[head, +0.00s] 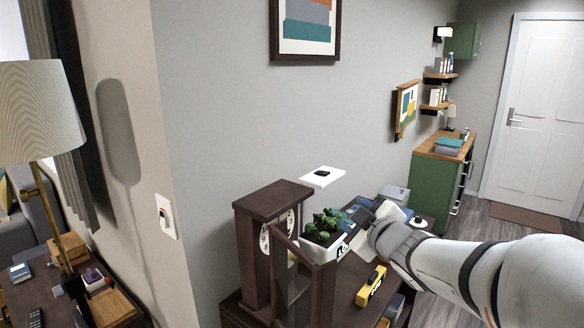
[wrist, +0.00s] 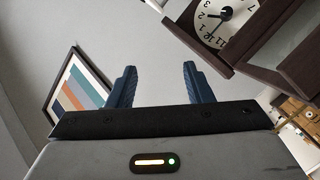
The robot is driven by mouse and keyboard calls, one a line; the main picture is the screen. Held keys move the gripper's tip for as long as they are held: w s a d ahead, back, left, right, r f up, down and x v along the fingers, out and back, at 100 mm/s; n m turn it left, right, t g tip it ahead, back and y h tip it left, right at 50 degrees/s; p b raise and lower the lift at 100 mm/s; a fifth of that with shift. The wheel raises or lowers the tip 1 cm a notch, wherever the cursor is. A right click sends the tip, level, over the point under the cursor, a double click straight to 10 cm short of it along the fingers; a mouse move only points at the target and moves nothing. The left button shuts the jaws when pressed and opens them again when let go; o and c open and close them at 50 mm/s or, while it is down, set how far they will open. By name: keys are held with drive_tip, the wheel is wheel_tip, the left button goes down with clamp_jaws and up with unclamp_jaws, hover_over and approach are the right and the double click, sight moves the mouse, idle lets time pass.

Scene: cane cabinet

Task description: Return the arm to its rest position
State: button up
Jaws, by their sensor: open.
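My arm reaches in from the right in the head view. My gripper (head: 352,214) is at its end, just behind and right of a potted plant (head: 322,228) and partly hidden by it. In the wrist view my gripper (wrist: 158,72) shows two blue fingers spread well apart, with only grey wall between them. It is open and empty. A dark wooden clock (head: 268,204) stands left of the plant. The clock also shows, tilted, at the upper right of the wrist view (wrist: 222,20), close to the right finger. Whether the gripper touches the pot I cannot tell.
A yellow object (head: 371,287) lies on the dark cabinet top near my forearm. A white wall plate with a small black item (head: 322,176) is above the plant. A lamp (head: 40,110) stands far left. A green cabinet (head: 438,180) stands at the back right, with open floor before the door.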

drive_tip(key=s+d+f+m+g+h+b, duration=0.2)
drive_tip(key=s+d+f+m+g+h, duration=0.15)
drive_tip(key=f, duration=0.25)
drive_tip(key=s+d+f+m+g+h+b, duration=0.1)
drive_tip(key=s+d+f+m+g+h, duration=0.15)
drive_tip(key=s+f+m, duration=0.3)
drive_tip(key=s+a+f+m+g+y+b, duration=0.1)
drive_tip(key=s+a+f+m+g+b, duration=0.2)
drive_tip(key=s+f+g, duration=0.3)
drive_tip(key=s+a+f, duration=0.1)
drive_tip(key=s+f, duration=0.3)
drive_tip(key=s, duration=0.5)
drive_tip(key=shift+f+g+y, duration=0.15)
drive_tip(key=shift+g+y, duration=0.15)
drive_tip(key=shift+g, duration=0.1)
